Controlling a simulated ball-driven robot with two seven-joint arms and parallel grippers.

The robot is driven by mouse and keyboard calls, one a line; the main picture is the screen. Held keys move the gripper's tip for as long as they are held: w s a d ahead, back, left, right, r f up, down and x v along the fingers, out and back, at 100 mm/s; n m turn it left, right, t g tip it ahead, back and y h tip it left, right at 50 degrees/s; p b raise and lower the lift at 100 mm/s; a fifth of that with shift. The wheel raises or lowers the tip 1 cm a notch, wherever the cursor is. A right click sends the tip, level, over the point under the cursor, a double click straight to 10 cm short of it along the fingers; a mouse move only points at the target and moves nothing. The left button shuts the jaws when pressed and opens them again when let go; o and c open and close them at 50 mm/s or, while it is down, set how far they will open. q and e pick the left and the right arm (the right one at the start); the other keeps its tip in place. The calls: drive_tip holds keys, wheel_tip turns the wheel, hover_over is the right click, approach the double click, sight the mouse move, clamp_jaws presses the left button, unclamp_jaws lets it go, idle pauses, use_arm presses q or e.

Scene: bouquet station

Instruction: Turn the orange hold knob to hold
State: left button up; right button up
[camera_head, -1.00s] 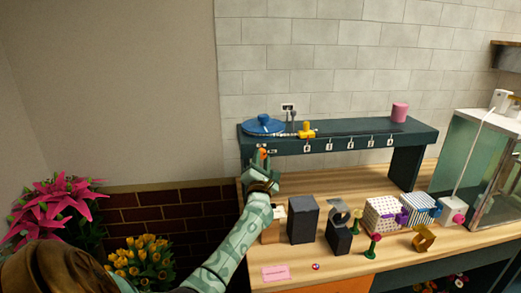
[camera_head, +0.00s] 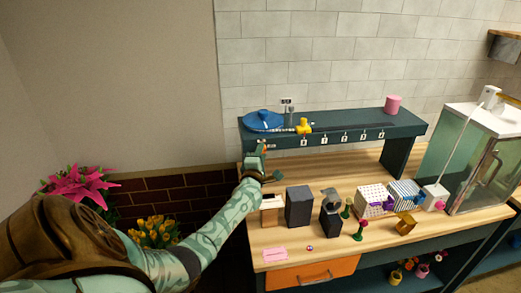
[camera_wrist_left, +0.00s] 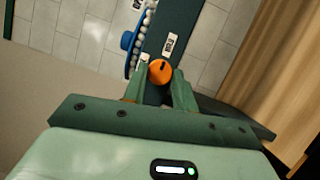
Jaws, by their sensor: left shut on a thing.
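The orange hold knob (camera_wrist_left: 160,72) sits on the front face of the dark shelf at its left end. In the left wrist view it lies between my left gripper's (camera_wrist_left: 160,88) two green fingers, which are shut on it. A dark pointer mark shows near the knob's top, beside a small white label (camera_wrist_left: 169,45). In the head view my left gripper (camera_head: 258,158) is at the shelf's left front, and it largely covers the knob. My right gripper is not in view.
The dark shelf (camera_head: 375,146) carries a blue round piece (camera_head: 264,122), a yellow piece (camera_head: 304,126) and a pink cylinder (camera_head: 393,104). Below, dark blocks (camera_head: 299,207), wrapped boxes and small flowers stand on the wooden counter. A glass case (camera_head: 470,160) stands at right.

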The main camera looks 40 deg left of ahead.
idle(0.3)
use_arm(q)
drive_tip(key=shift+f, duration=0.1)
drive_tip(key=o, duration=1)
drive_tip(key=shift+c, duration=0.2)
drive_tip(key=p+v, duration=0.2)
drive_tip(key=v, duration=1.4)
drive_tip(key=shift+d, duration=0.2)
drive_tip(key=shift+m, duration=0.3)
